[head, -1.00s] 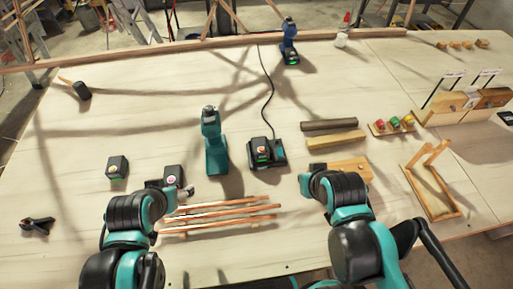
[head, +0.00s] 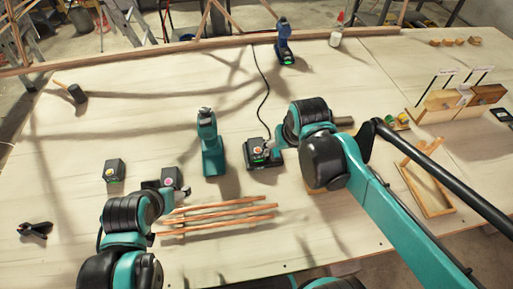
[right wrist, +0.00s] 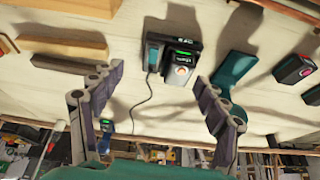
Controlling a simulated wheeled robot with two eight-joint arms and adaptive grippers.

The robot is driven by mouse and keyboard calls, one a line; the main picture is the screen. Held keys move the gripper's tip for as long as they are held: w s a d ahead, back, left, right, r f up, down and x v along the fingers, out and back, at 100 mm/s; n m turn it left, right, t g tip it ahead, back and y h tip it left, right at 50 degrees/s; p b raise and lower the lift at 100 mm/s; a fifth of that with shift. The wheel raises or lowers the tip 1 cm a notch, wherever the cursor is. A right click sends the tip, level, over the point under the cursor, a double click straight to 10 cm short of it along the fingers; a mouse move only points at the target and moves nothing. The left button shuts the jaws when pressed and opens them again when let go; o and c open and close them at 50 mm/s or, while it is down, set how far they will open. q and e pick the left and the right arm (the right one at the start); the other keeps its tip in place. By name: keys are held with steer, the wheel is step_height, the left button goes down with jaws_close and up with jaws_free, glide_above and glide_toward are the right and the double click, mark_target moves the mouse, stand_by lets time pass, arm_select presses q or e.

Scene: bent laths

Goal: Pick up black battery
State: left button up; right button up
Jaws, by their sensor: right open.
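A black battery (head: 257,148) with a round orange button and a green light sits on the black charger (head: 279,161) at mid-table. In the right wrist view the battery (right wrist: 180,70) lies ahead, between the lines of my fingers. My right gripper (right wrist: 160,75) is open and empty; in the head view it (head: 274,146) is at the charger's right side, partly hidden by its own arm. Another black battery (head: 114,170) stands at the left, and one with a pink button (head: 170,176) is beside my left gripper (head: 168,190), whose fingers are unclear.
Thin wooden laths (head: 220,216) lie in front. A blue drill (head: 285,50) stands at the back with a black cable nearby. A wooden frame (head: 432,192) is at the right. Pliers (head: 35,228) lie far left.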

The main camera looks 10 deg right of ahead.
mark_target(257, 145)
steer(key=w+a+f+g, duration=0.1)
steer(key=w, duration=0.2)
steer(key=w+a+f+g, duration=0.1)
steer(key=w+a, duration=0.1)
steer(key=w, duration=0.1)
steer(key=w+a+f, duration=0.1)
steer(key=w+a, duration=0.1)
steer(key=w, duration=0.1)
steer(key=shift+w+a+g+p, duration=0.1)
steer(key=shift+w+g+p, duration=0.15)
steer(key=shift+g+p, duration=0.15)
steer(key=shift+w+a+f, duration=0.15)
steer(key=shift+w+f, duration=0.05)
steer(key=shift+f, duration=0.15)
step_height(257, 145, down, 3)
steer(key=shift+w+r+b, duration=0.15)
steer(key=shift+r+b, duration=0.05)
steer(key=shift+b, duration=0.4)
steer(key=f, duration=0.1)
steer(key=f+b, duration=0.2)
steer(key=f, duration=0.1)
steer(key=shift+w+a+f, duration=0.1)
steer(key=shift+w+a, duration=0.2)
steer(key=shift+a, duration=0.05)
steer(key=shift+w+f, duration=0.15)
steer(key=shift+f, duration=0.3)
steer(key=shift+r, duration=0.1)
steer(key=shift+c, duration=0.9)
steer(key=c, duration=1.4)
